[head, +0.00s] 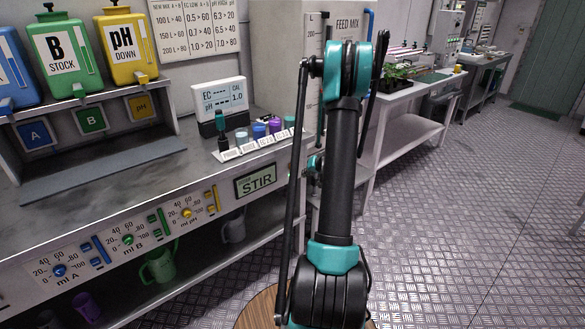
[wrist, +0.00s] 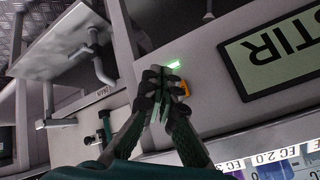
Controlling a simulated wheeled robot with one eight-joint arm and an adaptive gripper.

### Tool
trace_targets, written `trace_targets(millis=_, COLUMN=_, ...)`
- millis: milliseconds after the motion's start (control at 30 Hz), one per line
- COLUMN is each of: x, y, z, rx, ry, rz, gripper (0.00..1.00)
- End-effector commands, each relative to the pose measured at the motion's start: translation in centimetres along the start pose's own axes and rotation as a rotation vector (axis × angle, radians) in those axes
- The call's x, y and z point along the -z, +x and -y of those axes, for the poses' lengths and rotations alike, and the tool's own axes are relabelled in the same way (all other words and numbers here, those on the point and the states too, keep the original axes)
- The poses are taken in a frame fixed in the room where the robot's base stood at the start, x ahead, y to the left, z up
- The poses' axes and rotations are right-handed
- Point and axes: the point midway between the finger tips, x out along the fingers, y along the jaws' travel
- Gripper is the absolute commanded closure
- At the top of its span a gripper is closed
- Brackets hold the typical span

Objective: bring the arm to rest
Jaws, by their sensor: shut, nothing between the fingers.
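My gripper (wrist: 160,78) shows in the wrist view with its dark fingers together and nothing between them. It is in front of a grey panel, close to a lit green strip (wrist: 174,64) and a small orange part (wrist: 184,88); I cannot tell whether it touches them. In the head view my arm (head: 340,160) stands upright at the middle, and my gripper cannot be made out there.
The dosing bench front has a STIR panel (head: 256,181), also in the wrist view (wrist: 272,50). Several bottles, an EC meter (head: 220,97) and capped vials stand above. A FEED MIX tank (head: 283,60) is behind my arm. The floor (head: 460,220) at right is clear.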

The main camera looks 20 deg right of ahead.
Motion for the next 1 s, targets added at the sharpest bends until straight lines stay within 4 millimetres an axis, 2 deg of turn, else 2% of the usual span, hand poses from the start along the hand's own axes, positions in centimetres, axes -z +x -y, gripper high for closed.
trace_targets(millis=633, x=-0.1, y=-0.2, z=0.3, rx=0.000, ry=-0.003, rz=0.004, gripper=1.00)
trace_targets(millis=767, x=-0.9, y=-1.5, z=2.3, rx=-0.007, ry=-0.022, rz=0.026, gripper=1.00)
trace_targets(millis=1000, x=-4.7, y=-6.7, z=8.6, rx=-0.039, ry=-0.094, rz=0.110, gripper=1.00)
